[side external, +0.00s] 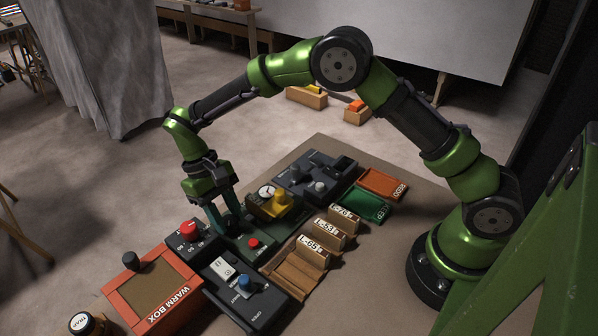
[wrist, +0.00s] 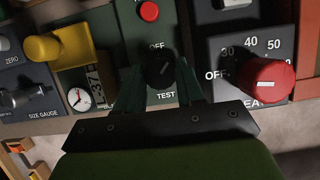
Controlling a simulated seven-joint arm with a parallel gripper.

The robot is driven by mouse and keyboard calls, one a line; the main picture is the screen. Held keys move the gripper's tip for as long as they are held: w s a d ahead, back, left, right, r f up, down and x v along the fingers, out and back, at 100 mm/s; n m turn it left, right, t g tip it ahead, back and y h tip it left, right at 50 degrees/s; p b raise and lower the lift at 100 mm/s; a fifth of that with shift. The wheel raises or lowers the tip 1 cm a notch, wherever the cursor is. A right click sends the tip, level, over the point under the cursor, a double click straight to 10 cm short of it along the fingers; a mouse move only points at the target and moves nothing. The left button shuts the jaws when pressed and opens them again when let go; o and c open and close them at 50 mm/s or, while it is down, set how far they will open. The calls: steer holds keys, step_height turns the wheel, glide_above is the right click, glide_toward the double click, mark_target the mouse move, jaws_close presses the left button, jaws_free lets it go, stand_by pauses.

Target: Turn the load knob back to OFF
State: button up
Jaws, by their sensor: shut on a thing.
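The load knob appears to be the black round knob (wrist: 159,72) on the dark green panel (wrist: 133,38). In the wrist view it lies between the printed words OFF, at its far side, and TEST, at its near side. I cannot read where its pointer stands. My gripper (wrist: 160,84) is around this knob, one finger at each side, and is shut on it. In the side external view my gripper (side external: 229,226) reaches down onto the green panel and its fingers mostly hide the knob.
A red button (side external: 254,243) sits on the same panel. A red heat knob (wrist: 269,77) is close by on one side; a yellow knob (wrist: 60,46) and a dial gauge (wrist: 79,98) are on the other.

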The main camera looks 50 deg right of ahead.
steer(key=n+h, duration=0.1)
steer(key=n, duration=0.3)
steer(key=shift+a+n+h, duration=0.15)
steer(key=shift+n+h, duration=0.15)
steer(key=shift+h, duration=0.1)
steer(key=shift+s+n+t+h, duration=0.1)
steer(key=shift+n+t+h, duration=0.25)
steer(key=shift+n, duration=0.75)
steer(key=shift+n+t+h, duration=0.25)
steer(key=shift+n+h, duration=0.1)
steer(key=shift+n, duration=0.75)
steer(key=o, duration=1)
steer(key=shift+a, duration=0.1)
steer(key=shift+v, duration=4.05)
